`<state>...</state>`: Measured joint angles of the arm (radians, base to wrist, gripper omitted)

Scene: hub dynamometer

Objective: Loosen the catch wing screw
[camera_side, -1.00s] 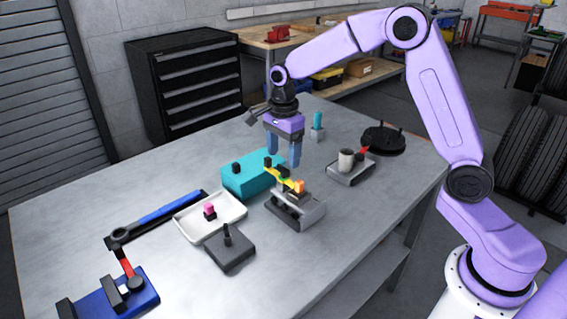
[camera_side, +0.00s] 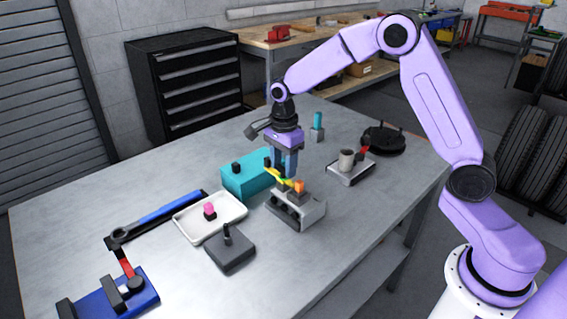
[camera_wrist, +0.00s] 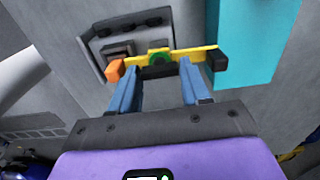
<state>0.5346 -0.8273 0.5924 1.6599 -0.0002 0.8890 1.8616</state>
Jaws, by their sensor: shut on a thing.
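The catch wing screw (camera_wrist: 160,58) is a yellow bar with a green round middle, an orange block at one end and a black block at the other. In the side view the wing screw (camera_side: 273,175) sits on top of a grey fixture (camera_side: 306,211). My gripper (camera_side: 284,178) points straight down over it with its blue fingers at the bar. In the wrist view my gripper (camera_wrist: 160,72) has one finger on each side of the green middle, shut on the wing screw. The fingers hide part of the bar in the side view.
A teal box (camera_side: 240,182) stands close on the left of the fixture. A white tray (camera_side: 190,232) with a pink-topped knob and a dark block (camera_side: 231,254) with a post lie at the front left. A grey block with a cup (camera_side: 345,158) stands at the right.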

